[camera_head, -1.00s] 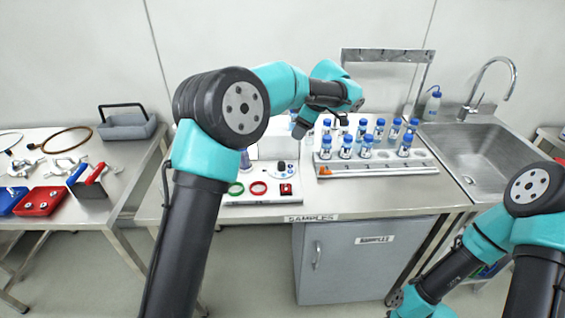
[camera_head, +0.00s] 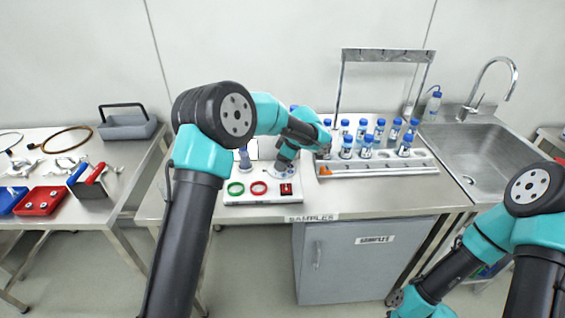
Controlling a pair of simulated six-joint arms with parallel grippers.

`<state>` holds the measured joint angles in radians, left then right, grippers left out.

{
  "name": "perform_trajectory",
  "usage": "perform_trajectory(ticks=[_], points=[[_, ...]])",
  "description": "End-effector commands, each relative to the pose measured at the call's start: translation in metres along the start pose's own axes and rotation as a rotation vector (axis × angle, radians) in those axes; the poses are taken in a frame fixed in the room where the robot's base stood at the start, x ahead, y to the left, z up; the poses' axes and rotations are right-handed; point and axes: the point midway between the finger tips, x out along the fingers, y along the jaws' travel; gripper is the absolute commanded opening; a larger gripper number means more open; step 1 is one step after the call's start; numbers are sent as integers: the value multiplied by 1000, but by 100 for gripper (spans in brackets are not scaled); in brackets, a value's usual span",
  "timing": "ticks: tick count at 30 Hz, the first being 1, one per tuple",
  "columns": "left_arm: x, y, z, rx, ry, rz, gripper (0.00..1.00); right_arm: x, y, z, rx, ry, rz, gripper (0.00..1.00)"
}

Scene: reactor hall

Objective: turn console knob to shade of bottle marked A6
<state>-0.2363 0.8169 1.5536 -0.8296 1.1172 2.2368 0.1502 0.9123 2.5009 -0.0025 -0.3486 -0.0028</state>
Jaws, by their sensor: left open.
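The console (camera_head: 233,198) is a white panel on the middle bench with a green ring, a red ring and a red switch on its front. My left gripper (camera_head: 281,172) points down over the console's right part, at the knob's place. The gripper is open. It hides the knob, so I cannot tell its pointer or whether the fingers touch it. Several blue-capped bottles (camera_head: 366,147) stand upright in a white rack (camera_head: 400,170) to the right. Their labels are too small to read, so I cannot tell which is A6. My right gripper is out of view; its arm is low at the right.
A metal frame (camera_head: 388,54) stands behind the rack. A sink (camera_head: 480,150) with a tap and a wash bottle (camera_head: 433,104) is at the right. The left table holds a grey tote (camera_head: 127,124), red and blue boxes and cables. The bench front below the rack is clear.

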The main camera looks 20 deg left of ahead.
Motion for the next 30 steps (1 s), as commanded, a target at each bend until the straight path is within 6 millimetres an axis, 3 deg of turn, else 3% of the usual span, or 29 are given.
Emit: perform_trajectory(ticks=[12, 26, 30], points=[[8, 0, 0, 1, 0, 1, 55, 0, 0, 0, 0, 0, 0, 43], [7, 0, 0, 1, 0, 1, 11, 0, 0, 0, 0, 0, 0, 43], [7, 0, 0, 2, 0, 2, 8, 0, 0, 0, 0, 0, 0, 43]])
